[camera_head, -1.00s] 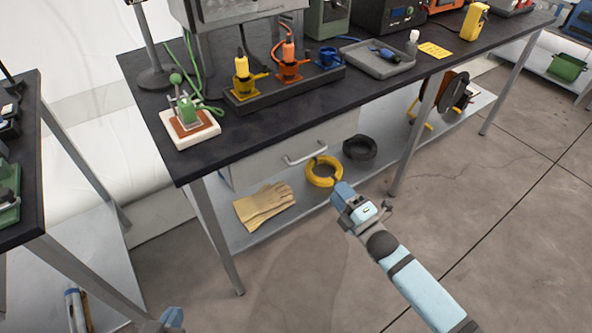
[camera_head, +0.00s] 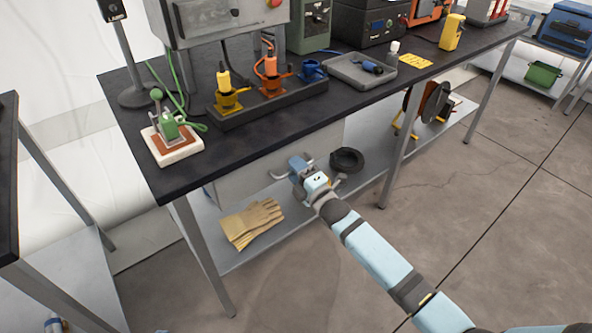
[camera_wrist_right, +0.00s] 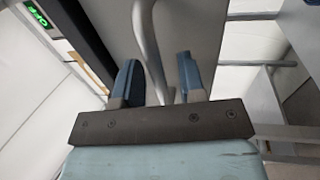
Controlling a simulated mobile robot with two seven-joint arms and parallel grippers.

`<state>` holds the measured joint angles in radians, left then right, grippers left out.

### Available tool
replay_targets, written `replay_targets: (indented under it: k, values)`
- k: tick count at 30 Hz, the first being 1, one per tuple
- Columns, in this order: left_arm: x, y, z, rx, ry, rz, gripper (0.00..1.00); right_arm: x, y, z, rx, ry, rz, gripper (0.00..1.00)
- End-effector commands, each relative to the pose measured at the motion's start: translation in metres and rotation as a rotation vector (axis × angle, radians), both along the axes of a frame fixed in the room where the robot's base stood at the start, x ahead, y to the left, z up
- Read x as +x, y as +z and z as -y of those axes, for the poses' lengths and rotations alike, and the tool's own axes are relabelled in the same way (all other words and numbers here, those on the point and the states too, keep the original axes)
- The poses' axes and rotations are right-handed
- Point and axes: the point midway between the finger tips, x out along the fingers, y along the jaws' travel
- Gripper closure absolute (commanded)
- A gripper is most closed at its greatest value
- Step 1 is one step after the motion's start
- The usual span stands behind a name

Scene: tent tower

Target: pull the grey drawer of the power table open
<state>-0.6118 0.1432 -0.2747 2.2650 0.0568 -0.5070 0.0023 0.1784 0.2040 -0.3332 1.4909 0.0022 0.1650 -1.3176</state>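The power table (camera_head: 300,120) has a dark top and grey legs. Its grey drawer (camera_head: 243,178) hangs under the top and looks shut; my right arm covers part of its front. The drawer's handle (camera_head: 279,174) is a pale bar, partly hidden by my right gripper (camera_head: 297,166). In the right wrist view, my right gripper (camera_wrist_right: 158,80) is open, its two blue fingers apart on either side of the handle (camera_wrist_right: 149,45). The drawer front (camera_wrist_right: 195,28) shows behind it. My left gripper is not in view.
Tan gloves (camera_head: 250,222) and a black coil (camera_head: 346,160) lie on the lower shelf. A table leg (camera_head: 205,255) stands left of the drawer. Plugs in a dark strip (camera_head: 265,108) and a green-handled switch (camera_head: 170,135) are on top. The floor in front is clear.

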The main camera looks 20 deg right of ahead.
Motion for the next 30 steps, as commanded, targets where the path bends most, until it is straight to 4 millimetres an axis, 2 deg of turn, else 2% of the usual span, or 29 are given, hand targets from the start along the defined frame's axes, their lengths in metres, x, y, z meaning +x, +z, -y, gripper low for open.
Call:
replay_targets:
  k: [7, 9, 12, 23, 26, 30]
  values:
    - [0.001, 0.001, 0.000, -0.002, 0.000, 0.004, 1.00, 0.001, 0.000, 0.000, 0.000, 0.000, 0.000, 0.65]
    - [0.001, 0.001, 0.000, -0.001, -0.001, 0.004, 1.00, 0.000, 0.000, 0.000, 0.000, 0.000, 0.000, 0.81]
    - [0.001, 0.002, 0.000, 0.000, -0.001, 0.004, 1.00, 0.000, 0.000, 0.000, 0.000, 0.000, 0.000, 1.00]
    - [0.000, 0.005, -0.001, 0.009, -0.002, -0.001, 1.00, -0.007, 0.002, 0.003, 0.000, -0.001, -0.001, 1.00]
    - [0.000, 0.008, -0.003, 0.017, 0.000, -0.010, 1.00, -0.018, 0.002, 0.007, -0.001, -0.001, -0.004, 1.00]
    - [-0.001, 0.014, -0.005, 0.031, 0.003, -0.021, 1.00, -0.044, 0.004, 0.016, -0.001, -0.001, -0.005, 1.00]
